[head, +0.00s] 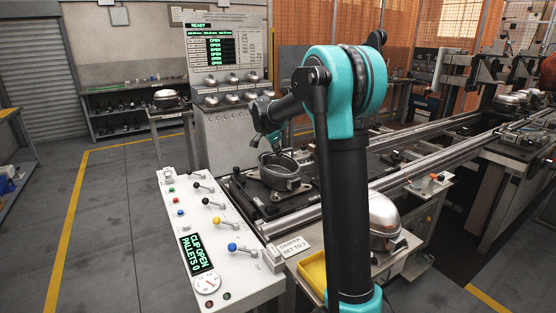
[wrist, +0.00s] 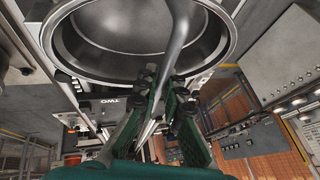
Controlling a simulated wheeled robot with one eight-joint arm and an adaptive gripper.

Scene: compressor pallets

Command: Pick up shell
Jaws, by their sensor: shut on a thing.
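The shell (head: 283,176) is a dark grey round open cup with a footed base, upright on the black pallet plate (head: 248,207) beside the conveyor rails. In the wrist view its hollow inside and rim (wrist: 130,70) fill the top. My gripper (head: 273,140) reaches down to the shell's far left rim. In the wrist view my green-sided fingers (wrist: 167,95) are close together at the rim, with a grey bent tube rising between them across the opening. My gripper is shut on the shell; the exact contact is partly hidden by the fingers.
A white control panel (head: 212,238) with coloured levers stands at the left front. A display cabinet (head: 222,55) rises behind. A shiny domed unit (head: 383,215) and a yellow tray (head: 312,272) stand at the right front. Conveyor rails (head: 420,142) run to the back right.

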